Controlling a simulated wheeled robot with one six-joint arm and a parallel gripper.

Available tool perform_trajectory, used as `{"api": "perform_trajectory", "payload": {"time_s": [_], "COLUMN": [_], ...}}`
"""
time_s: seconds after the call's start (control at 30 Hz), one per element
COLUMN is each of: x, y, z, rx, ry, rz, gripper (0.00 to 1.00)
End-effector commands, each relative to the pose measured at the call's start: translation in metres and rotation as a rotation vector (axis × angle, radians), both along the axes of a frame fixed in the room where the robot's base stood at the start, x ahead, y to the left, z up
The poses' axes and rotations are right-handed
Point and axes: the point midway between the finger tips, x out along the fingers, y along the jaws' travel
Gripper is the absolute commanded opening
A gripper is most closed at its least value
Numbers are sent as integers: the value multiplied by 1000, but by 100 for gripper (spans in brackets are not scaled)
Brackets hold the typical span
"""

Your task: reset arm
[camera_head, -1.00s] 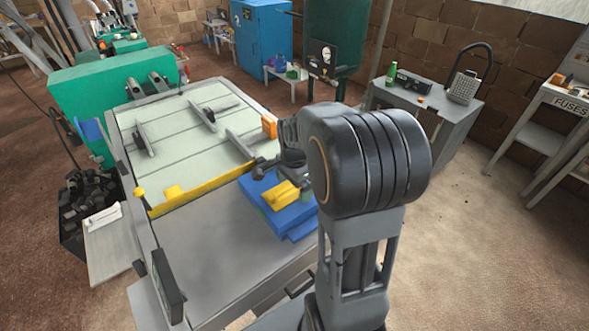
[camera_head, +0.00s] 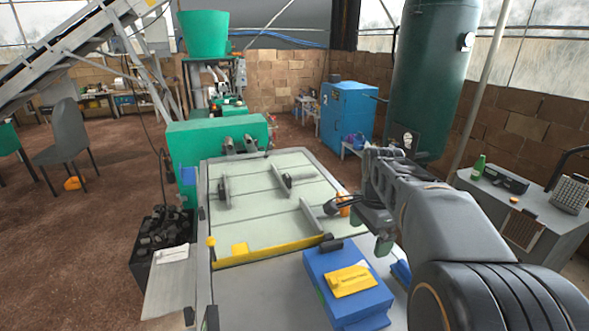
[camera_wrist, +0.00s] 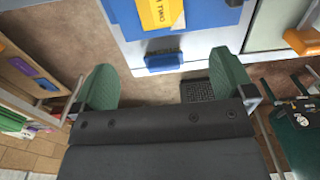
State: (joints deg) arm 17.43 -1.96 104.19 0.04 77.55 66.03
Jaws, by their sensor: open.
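My gripper (camera_head: 372,232) is raised above the right side of the work table in the head view, to the right of the blue block. In the wrist view my gripper (camera_wrist: 172,88) shows two green fingers spread wide apart with nothing between them. My arm reaches in from the lower right of the head view, bent at its dark ribbed joint.
The work table (camera_head: 262,292) carries a blue block (camera_head: 318,268) with a yellow piece (camera_head: 350,281) on it. A green machine (camera_head: 190,138) stands behind the table. A bin of dark pieces (camera_head: 150,262) stands at left. A grey cabinet (camera_head: 545,225) with a green bottle (camera_head: 478,167) stands at right.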

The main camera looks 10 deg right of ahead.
Motion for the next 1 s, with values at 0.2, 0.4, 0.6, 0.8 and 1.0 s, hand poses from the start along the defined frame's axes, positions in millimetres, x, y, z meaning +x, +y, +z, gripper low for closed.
{"api": "perform_trajectory", "payload": {"time_s": [0.2,0.4,0.6,0.8,1.0], "x": [5,-28,-75,-101,-103], "y": [-2,29,77,101,108], "z": [-11,-42,-60,-62,-53], "rx": [-16,-90,-214,-259,-281], "ry": [-32,-108,-207,-267,-301], "rz": [250,828,1304,1412,1443], "gripper": [100,100,100,100,100]}}
